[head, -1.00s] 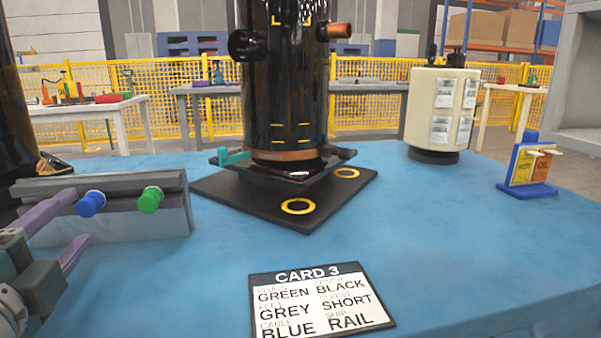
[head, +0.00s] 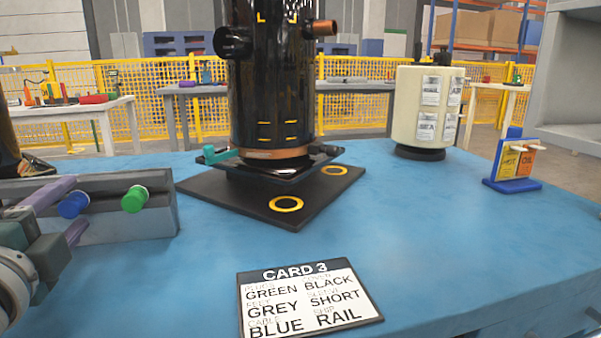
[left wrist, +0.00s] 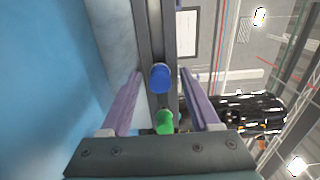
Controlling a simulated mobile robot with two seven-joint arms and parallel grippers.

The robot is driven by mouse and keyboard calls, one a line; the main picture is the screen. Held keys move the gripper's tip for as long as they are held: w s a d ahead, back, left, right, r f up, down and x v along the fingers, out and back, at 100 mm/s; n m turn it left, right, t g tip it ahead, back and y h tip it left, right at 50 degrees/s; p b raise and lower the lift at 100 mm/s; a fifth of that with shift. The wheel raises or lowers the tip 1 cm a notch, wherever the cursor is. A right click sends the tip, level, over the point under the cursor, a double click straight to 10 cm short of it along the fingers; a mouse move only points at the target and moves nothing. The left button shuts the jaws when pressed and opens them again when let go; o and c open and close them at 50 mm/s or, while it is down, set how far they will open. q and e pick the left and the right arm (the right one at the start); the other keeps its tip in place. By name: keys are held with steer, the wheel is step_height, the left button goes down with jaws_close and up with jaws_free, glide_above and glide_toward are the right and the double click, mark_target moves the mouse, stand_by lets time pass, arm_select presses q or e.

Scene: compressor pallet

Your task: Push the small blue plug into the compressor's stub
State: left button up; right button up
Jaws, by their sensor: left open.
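In the left wrist view the blue plug (left wrist: 160,78) appears between the fingertips, with the green plug (left wrist: 164,122) lower; contact cannot be told. The tall black compressor (head: 270,95) stands upright on a dark base. A copper stub (head: 325,27) points right from it, and a black round fitting (head: 232,42) is on its left. My right gripper is not in view.
Card 3 (head: 308,300) lies in front, with "GREEN" among its words. A cream cylinder (head: 428,105) and a small blue sign stand (head: 513,163) are at the right. The blue tabletop (head: 430,220) is clear between them and the card.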

mark_target(67, 211)
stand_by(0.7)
arm_select(q)
jaws_close()
stand_by(0.3)
stand_by(1.0)
steer(key=shift+v, duration=3.05)
